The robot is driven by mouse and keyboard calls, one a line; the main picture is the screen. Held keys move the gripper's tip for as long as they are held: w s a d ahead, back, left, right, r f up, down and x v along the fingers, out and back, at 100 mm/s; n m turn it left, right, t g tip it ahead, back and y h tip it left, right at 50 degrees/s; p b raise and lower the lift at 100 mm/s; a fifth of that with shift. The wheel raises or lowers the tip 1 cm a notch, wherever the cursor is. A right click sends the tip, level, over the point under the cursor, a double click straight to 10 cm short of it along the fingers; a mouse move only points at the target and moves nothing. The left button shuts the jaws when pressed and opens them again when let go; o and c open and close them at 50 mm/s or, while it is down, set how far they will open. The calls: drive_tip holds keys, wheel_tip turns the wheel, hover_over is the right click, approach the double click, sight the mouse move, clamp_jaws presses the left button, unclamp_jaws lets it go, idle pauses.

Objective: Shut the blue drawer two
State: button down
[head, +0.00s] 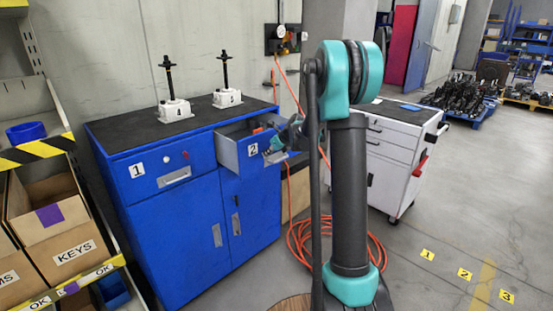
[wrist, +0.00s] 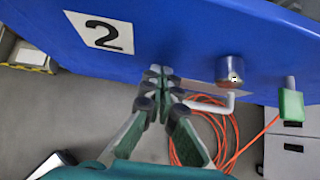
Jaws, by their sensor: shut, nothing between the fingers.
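Blue drawer two (head: 253,152) stands pulled out of the blue cabinet, at its upper right in the head view. Its open inside shows, with something small and reddish in it. My gripper (head: 278,147) is at the drawer's front, right of the "2" label. In the wrist view my gripper (wrist: 160,76) is shut and empty, its tips at the blue drawer front (wrist: 175,40) between the label and a round metal lock (wrist: 231,69). I cannot tell whether the tips touch. The pale handle (wrist: 215,100) is partly behind the fingers.
Drawer one (head: 165,168) is shut. Two white screw jacks (head: 174,110) (head: 227,97) stand on the cabinet top. Orange hose (head: 300,240) lies on the floor. A white tool cabinet (head: 393,160) stands to the right.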

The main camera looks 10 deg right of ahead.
drive_tip(key=w+a, duration=0.3)
drive_tip(key=w, duration=0.1)
drive_tip(key=w+a, duration=0.3)
drive_tip(key=w, duration=0.2)
drive_tip(key=w+a, duration=0.4)
drive_tip(key=shift+w, duration=0.35)
drive_tip(key=shift+w+a+r, duration=0.1)
drive_tip(key=shift+w+a, duration=0.2)
drive_tip(key=shift+w, duration=0.15)
